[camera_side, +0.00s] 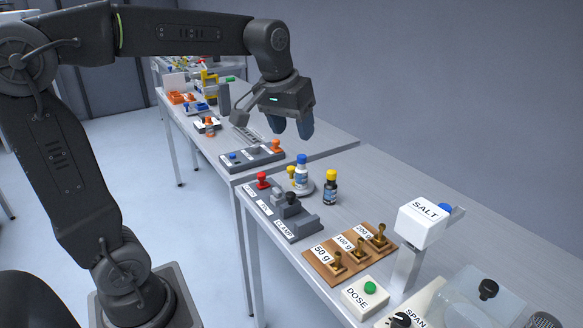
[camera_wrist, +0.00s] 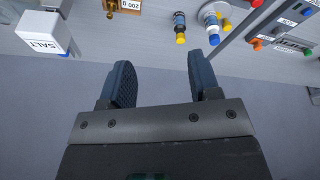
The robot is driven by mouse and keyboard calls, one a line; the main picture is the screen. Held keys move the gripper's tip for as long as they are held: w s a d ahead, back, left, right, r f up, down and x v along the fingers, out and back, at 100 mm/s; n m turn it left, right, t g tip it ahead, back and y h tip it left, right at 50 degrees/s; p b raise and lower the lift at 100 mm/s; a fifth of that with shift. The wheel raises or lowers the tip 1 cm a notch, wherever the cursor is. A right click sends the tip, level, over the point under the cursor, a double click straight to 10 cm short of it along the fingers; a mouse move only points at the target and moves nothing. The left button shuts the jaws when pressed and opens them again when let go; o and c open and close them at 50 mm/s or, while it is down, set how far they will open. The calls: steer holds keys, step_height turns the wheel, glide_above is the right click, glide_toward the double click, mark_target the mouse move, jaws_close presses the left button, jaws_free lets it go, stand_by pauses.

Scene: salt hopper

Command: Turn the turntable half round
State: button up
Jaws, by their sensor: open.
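The turntable (camera_side: 307,188) is a small pale round disc on the table, with a yellow knob (camera_side: 291,170) at its edge. A white bottle with a blue cap (camera_side: 301,172) stands upright on it. In the wrist view the turntable (camera_wrist: 208,10) is at the top, right of centre, with the blue-capped bottle (camera_wrist: 212,30) and yellow knob (camera_wrist: 227,25). My gripper (camera_side: 291,128) is open and empty, held in the air clear of the turntable. Its two blue fingers (camera_wrist: 160,65) are apart in the wrist view, with nothing between them.
A dark bottle with a yellow cap (camera_side: 330,187) stands close right of the turntable. A wooden weight rack (camera_side: 349,256) and a white salt hopper (camera_side: 422,220) stand further right.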

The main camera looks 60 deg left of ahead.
steer(key=w+a+n+g, duration=0.1)
steer(key=w+a+n, duration=0.1)
steer(key=w+a, duration=0.45)
steer(key=n+g, duration=0.3)
steer(key=n, duration=0.3)
glide_above(291, 168)
step_height(291, 168, down, 13)
steer(key=shift+h, duration=0.4)
step_height(291, 168, down, 14)
steer(key=shift+w+r, duration=0.1)
steer(key=shift+c, duration=0.3)
steer(key=c, duration=0.9)
